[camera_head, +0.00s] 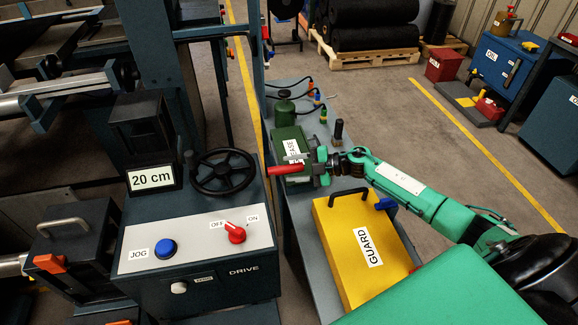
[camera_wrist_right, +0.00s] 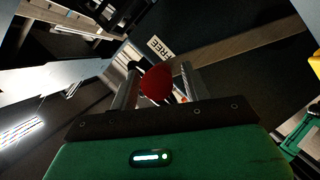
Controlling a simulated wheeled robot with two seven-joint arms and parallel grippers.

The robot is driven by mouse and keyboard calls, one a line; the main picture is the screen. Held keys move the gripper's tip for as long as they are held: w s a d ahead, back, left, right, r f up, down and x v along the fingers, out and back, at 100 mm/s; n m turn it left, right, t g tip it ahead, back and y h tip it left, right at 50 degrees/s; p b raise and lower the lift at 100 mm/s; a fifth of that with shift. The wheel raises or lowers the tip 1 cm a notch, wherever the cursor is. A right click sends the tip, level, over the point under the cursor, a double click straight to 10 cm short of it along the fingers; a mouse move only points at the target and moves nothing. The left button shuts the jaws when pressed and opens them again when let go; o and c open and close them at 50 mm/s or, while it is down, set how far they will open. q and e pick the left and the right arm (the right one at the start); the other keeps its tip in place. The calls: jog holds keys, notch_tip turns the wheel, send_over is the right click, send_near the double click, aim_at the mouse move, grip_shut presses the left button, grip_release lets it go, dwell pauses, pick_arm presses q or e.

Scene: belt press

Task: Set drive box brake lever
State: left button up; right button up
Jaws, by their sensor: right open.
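The drive box (camera_head: 208,275) has a blue JOG button (camera_head: 165,248), a red OFF/ON knob (camera_head: 236,232) and a black handwheel (camera_head: 223,171). A red lever grip (camera_head: 284,170) is right of the handwheel, beside the box's right side. My right gripper (camera_head: 303,166) is at the lever's right end, and its jaws are open. In the right wrist view the rounded red grip (camera_wrist_right: 157,84) is between the two fingers (camera_wrist_right: 160,90); contact cannot be told. A FREE label (camera_wrist_right: 160,48) shows just beyond it. My left gripper is out of view.
A yellow GUARD box (camera_head: 352,250) lies on the grey bench below my right forearm.

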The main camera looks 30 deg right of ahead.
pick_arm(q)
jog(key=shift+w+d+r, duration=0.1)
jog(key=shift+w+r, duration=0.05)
pick_arm(e)
jog(key=shift+x, duration=0.8)
jog(key=shift+c, duration=0.5)
grip_shut()
jog(key=shift+s, duration=0.1)
